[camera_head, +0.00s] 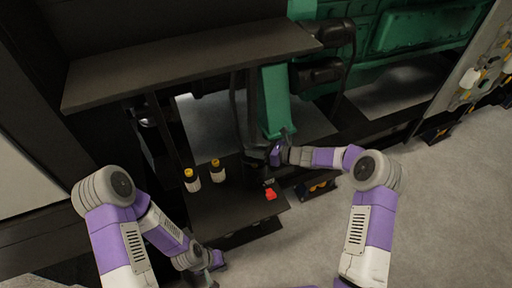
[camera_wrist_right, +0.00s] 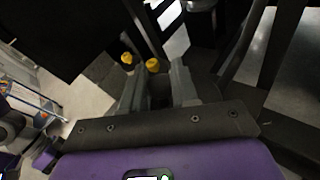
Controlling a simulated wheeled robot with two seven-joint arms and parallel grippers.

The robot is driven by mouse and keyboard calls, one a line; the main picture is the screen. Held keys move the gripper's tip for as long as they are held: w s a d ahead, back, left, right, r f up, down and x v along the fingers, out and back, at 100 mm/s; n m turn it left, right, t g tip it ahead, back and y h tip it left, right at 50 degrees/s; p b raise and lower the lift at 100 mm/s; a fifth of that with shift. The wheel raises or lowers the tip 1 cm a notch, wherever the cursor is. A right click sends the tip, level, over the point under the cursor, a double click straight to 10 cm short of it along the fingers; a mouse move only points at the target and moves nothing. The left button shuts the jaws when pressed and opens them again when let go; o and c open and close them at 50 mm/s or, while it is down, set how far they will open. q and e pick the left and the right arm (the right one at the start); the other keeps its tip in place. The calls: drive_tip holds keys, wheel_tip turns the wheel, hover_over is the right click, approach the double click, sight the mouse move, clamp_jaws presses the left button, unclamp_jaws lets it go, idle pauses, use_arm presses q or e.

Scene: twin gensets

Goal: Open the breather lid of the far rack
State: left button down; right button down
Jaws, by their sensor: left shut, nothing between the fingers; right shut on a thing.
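My right gripper (camera_head: 268,160) reaches in from the right over the dark lower shelf, beside a green upright part (camera_head: 274,98). It is shut on a dark part, which shows between its two grey fingers in the right wrist view (camera_wrist_right: 158,92). I cannot tell for certain whether this part is the breather lid, or how far any lid is raised; the gripper and shadow hide it. My left gripper (camera_head: 211,282) is low at the bottom edge of the head view, shut and empty, away from the rack.
Two bottles with yellow caps (camera_head: 191,180) (camera_head: 218,171) stand on the lower shelf (camera_head: 225,215), left of my right gripper. A red item (camera_head: 271,194) lies near its front edge. A dark upper shelf (camera_head: 190,62) overhangs. Grey floor (camera_head: 440,200) is clear at right.

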drive_tip(key=shift+w+a+r, duration=0.15)
drive_tip(key=shift+w+r, duration=0.1)
drive_tip(key=shift+r, duration=0.3)
drive_tip(key=shift+w+a+r, duration=0.2)
drive_tip(key=shift+w+r, duration=0.3)
drive_tip(key=shift+w, duration=0.3)
drive_tip(key=c, duration=1)
unclamp_jaws()
drive_tip(key=shift+o, duration=0.2)
drive_tip(key=shift+f, duration=0.15)
drive_tip(key=shift+s+d, duration=0.2)
drive_tip(key=shift+d, duration=0.3)
drive_tip(key=v, duration=0.6)
drive_tip(key=shift+d+r, duration=0.2)
drive_tip(key=shift+r, duration=0.1)
drive_tip(key=shift+s, duration=0.1)
